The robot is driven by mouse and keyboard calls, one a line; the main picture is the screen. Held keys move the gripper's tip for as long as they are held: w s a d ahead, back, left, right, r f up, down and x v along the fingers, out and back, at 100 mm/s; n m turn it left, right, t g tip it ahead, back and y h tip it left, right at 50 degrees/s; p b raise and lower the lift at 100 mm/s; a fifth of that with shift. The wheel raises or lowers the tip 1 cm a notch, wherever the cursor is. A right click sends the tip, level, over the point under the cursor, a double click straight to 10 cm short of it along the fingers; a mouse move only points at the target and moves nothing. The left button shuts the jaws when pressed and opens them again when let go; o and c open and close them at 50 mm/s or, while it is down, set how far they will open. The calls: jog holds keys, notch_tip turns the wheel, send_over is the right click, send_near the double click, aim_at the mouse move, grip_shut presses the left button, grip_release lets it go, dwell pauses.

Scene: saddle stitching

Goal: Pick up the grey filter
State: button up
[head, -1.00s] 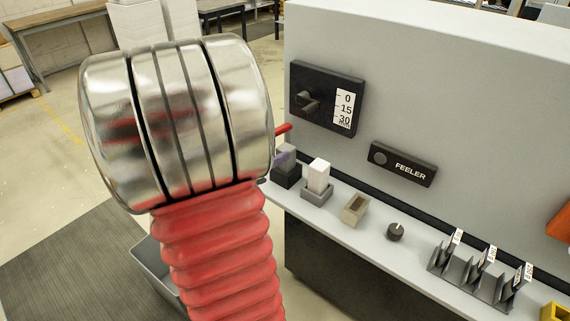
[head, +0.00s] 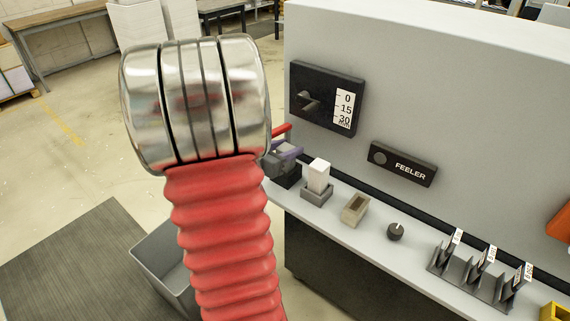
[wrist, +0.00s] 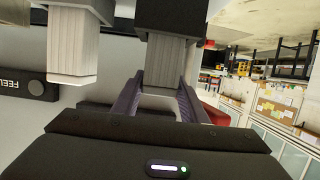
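The grey filter (wrist: 168,66) is a ribbed grey block standing in a black holder (wrist: 172,18), seen upside down in the wrist view. My gripper (wrist: 160,84) has its two purple fingers spread at either side of the filter's free end. A gap shows by the left finger; the right finger overlaps the filter's edge, so contact there is unclear. In the head view, my gripper (head: 288,152) is over the black holder (head: 287,178) at the shelf's left end and mostly hides the filter.
A white filter (head: 318,174) in a grey holder (head: 316,194) stands close to the right. Beyond it are a beige box (head: 355,210), a dark knob (head: 396,232) and a slotted rack (head: 470,270). The machine panel (head: 450,90) rises behind the shelf; a grey bin (head: 160,262) is below.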

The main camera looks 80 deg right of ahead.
jog(key=shift+x, duration=1.5)
jog(key=shift+c, duration=0.3)
jog(key=c, duration=0.7)
notch_tip(320, 180, up, 7)
jog(key=w+a, duration=0.2)
jog(key=a, duration=0.3)
jog(key=w+a, duration=0.2)
jog(key=a, duration=0.4)
jog(key=w+a, duration=0.3)
jog(key=a, duration=0.2)
jog(key=shift+a, duration=0.3)
jog(key=shift+w, duration=0.1)
